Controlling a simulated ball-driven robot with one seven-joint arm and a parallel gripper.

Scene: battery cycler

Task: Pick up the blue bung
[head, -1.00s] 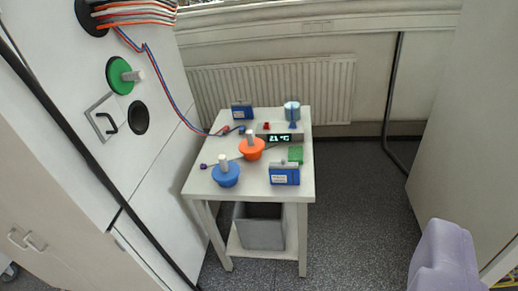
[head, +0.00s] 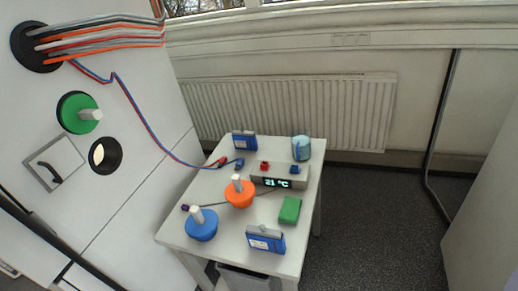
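The blue bung (head: 201,226) sits on the front left of the small white table (head: 222,258), with its pale grey handle pointing up. An orange bung (head: 239,193) of the same shape stands just behind it, to the right. A green bung (head: 78,113) is fitted in the cabinet wall at the left. My gripper is not in this view.
Blue boxes (head: 265,239) and (head: 245,141), a green block (head: 290,210), a display unit (head: 279,178) and a blue cup (head: 301,148) share the table. A cable crosses it beside the bungs. A radiator (head: 290,108) stands behind. The floor at right is clear.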

